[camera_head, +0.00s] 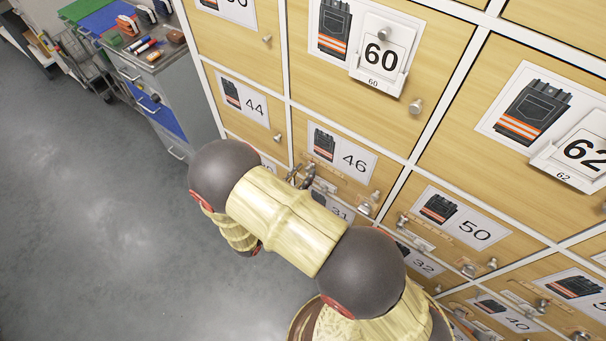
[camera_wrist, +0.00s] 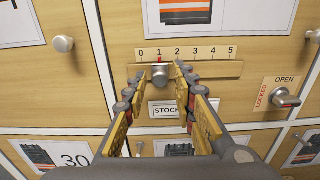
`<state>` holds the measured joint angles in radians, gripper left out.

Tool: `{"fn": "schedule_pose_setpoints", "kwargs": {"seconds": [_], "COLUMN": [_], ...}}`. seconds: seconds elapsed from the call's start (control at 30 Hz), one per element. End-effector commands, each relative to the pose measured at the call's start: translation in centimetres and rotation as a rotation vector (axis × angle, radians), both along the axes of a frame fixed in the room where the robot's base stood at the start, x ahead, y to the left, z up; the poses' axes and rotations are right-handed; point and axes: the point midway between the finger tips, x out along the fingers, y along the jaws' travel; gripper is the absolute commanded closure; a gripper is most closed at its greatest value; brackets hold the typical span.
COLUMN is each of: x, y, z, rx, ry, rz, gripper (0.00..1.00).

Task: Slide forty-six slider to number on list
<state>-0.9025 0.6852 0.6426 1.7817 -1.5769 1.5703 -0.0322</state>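The number 46 drawer (camera_head: 316,166) carries a label with a picture of dark trousers with orange bands. In the wrist view its slider (camera_wrist: 159,71) is a metal knob on a wooden rail under a scale from 0 to 5. The slider's red pointer is at 1. My gripper (camera_wrist: 159,73) is open, with a finger on each side of the knob and gaps visible between; contact is not clear. In the head view my gripper (camera_head: 303,176) is at the drawer front, partly hidden by my arm. No list can be made out.
A lock knob (camera_wrist: 284,98) marked OPEN and LOCKED is right of the slider. A STOCK label (camera_wrist: 165,109) is partly hidden between my fingers. Neighbouring drawers 44, 50 and 60 have protruding knobs. A grey cart (camera_head: 150,70) stands at upper left; floor (camera_head: 90,200) at left is clear.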

Motion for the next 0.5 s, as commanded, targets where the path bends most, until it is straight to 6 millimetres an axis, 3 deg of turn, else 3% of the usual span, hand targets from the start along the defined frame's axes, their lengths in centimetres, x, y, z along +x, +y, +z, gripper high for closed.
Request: {"fn": "schedule_pose_setpoints", "kwargs": {"seconds": [0.5], "x": [-0.60], "y": [0.55], "z": [0.01], "rx": [0.000], "ry": [0.000], "rz": [0.002], "gripper": [0.66]}}
